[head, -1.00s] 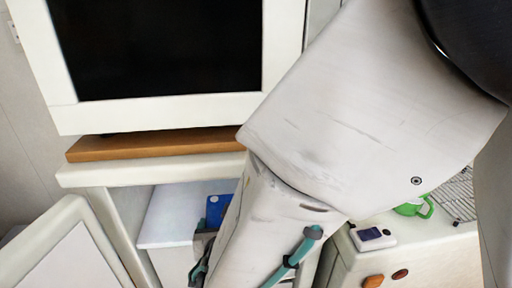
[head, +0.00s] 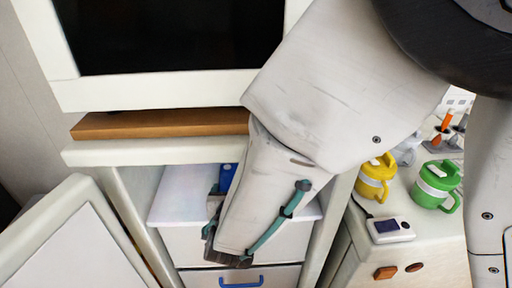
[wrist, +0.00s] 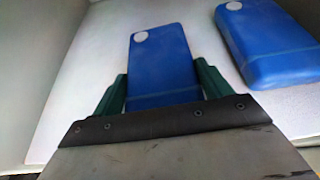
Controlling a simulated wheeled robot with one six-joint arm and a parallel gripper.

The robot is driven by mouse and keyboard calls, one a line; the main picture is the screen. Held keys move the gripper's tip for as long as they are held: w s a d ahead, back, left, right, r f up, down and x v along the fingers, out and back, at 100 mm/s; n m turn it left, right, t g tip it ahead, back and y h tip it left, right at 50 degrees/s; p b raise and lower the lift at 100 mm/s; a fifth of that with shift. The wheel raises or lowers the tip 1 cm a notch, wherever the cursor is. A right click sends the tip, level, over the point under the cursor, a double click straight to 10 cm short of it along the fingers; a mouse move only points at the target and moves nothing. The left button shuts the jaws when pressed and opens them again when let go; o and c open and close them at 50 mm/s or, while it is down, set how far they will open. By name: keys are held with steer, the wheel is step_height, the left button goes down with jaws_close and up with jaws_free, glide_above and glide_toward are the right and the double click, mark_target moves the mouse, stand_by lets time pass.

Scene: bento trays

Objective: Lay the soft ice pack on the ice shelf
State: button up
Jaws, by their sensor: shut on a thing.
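My gripper (wrist: 160,82) is shut on a blue ice pack (wrist: 160,62) with a round white spot, its green fingers on either side of it. In the wrist view the pack is over the white ice shelf (wrist: 85,75); I cannot tell whether it touches it. A second blue pack (wrist: 268,45) lies on the shelf to the right, apart from the held one. In the head view the ice shelf (head: 178,207) shows inside the open cabinet, with a blue patch (head: 228,177) behind my arm; which pack this is I cannot tell. My arm hides most of the gripper there.
An open white door (head: 75,245) stands at left. A drawer with a blue handle (head: 241,282) is below the shelf. A wooden board (head: 160,123) lies above the cabinet. A yellow mug (head: 375,178) and a green mug (head: 436,185) stand on the right counter.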

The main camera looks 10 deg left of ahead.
steer(key=o, duration=1.3)
steer(key=shift+s+r, duration=0.1)
steer(key=shift+r, duration=0.05)
steer(key=v, duration=1.1)
steer(key=shift+s+d+r, duration=0.15)
steer(key=shift+s, duration=0.2)
